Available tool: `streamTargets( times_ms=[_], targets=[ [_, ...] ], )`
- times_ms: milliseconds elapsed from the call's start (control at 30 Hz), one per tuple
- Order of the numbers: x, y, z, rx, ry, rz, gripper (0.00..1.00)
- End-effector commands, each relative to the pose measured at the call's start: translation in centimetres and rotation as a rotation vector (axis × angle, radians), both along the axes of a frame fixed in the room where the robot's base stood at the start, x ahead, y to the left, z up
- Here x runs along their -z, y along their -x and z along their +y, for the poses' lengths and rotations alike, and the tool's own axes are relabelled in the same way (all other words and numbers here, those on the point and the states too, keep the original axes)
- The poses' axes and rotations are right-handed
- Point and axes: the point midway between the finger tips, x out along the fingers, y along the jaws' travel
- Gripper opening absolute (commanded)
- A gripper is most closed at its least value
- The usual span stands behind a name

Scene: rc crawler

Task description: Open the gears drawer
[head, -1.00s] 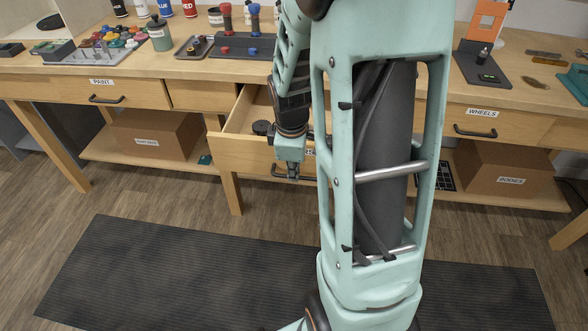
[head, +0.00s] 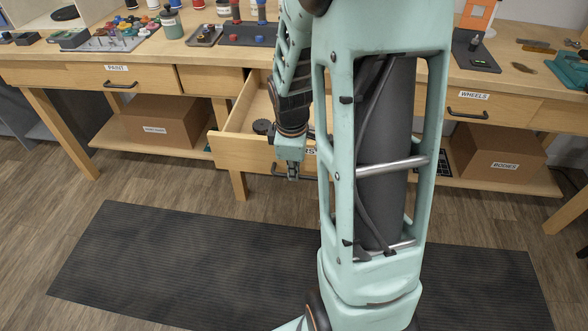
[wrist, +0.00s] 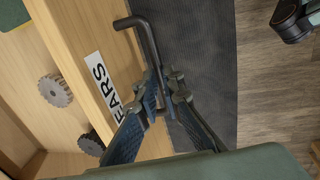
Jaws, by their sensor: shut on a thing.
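The gears drawer (head: 235,150) is a light wood drawer that stands pulled out from the workbench in the head view, partly hidden by my arm. In the wrist view its front (wrist: 75,25) carries a white label (wrist: 101,78) reading "GEARS". Its dark bar handle (wrist: 148,42) runs along the front. My gripper (wrist: 158,90) is shut on the handle, with one finger on each side of the bar. In the head view my gripper (head: 292,172) is low at the drawer front. Dark gears (wrist: 56,90) lie inside the drawer.
A closed paint drawer (head: 118,75) is at the left and a closed wheels drawer (head: 470,103) at the right. Cardboard boxes (head: 165,118) stand on the lower shelf. A dark mat (head: 180,250) covers the floor before the bench, which is clear there.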

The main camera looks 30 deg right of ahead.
Motion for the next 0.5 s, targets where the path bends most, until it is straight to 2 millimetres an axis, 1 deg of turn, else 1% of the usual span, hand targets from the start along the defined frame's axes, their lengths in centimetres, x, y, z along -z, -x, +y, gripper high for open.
streamTargets(
  times_ms=[333, 367, 500],
  targets=[
    [-0.02, -0.05, 0.02, 0.001, 0.0, -0.001, 0.0],
    [-0.02, -0.05, 0.02, 0.001, 0.0, -0.001, 0.08],
    [-0.02, -0.04, 0.01, 0.0, 0.0, -0.001, 0.24]
  ],
)
